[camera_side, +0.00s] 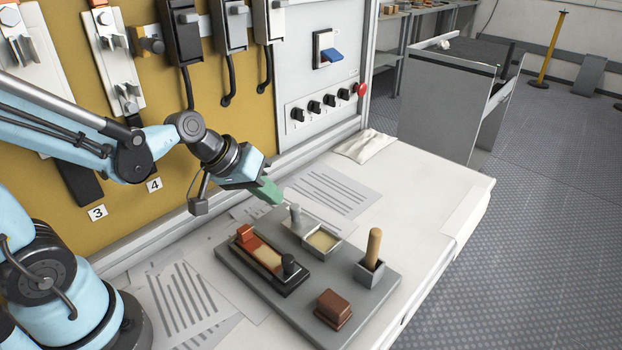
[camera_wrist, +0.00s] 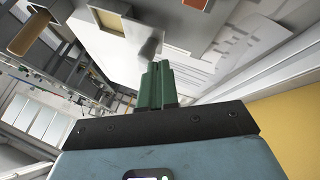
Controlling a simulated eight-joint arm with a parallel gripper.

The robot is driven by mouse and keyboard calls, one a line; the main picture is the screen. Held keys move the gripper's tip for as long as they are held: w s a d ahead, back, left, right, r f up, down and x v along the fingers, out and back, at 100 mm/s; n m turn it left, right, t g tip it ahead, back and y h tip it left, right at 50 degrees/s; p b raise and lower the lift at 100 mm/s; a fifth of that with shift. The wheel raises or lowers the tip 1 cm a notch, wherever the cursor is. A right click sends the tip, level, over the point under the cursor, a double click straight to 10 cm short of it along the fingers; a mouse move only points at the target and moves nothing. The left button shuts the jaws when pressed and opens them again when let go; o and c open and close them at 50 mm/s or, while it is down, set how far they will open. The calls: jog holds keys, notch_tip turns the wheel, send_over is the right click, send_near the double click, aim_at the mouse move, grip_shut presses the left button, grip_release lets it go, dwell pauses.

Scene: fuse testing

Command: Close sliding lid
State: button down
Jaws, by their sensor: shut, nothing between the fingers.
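A small grey box (camera_side: 324,241) sits on the grey board, its tan inside partly uncovered. Its sliding lid, with an upright grey knob (camera_side: 295,214), lies off to the box's back-left side, so the box is open. In the wrist view the knob (camera_wrist: 150,46) stands just beyond my fingertips, and the tan opening (camera_wrist: 104,35) is to its left. My gripper (camera_side: 270,193) has green fingers, shut and empty. It is above and behind the knob in the side view. The fingers (camera_wrist: 157,84) seem close to the knob, but I cannot tell whether they touch.
The grey board (camera_side: 310,285) also holds a red-and-black fuse holder (camera_side: 267,262), a wooden handle in a cup (camera_side: 373,248) and a brown block (camera_side: 333,308). Printed sheets (camera_side: 330,190) lie behind. A yellow panel with switches rises at the back left. The bench right of the board is clear.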

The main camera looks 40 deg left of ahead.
aim_at(297, 233)
jog(key=shift+x, duration=0.9)
jog(key=d, duration=0.5)
jog(key=shift+d, duration=0.4)
jog(key=shift+a, duration=0.1)
jog(key=shift+v, duration=4.9)
jog(key=a+m+y, duration=0.1)
jog(key=s+a+m+y, duration=0.1)
jog(key=a, duration=0.1)
jog(key=a+f+m, duration=0.1)
jog(key=a+m, duration=0.1)
jog(key=shift+s+a+f+y, duration=0.15)
jog(key=shift+s+y, duration=0.1)
jog(key=shift+y, duration=0.15)
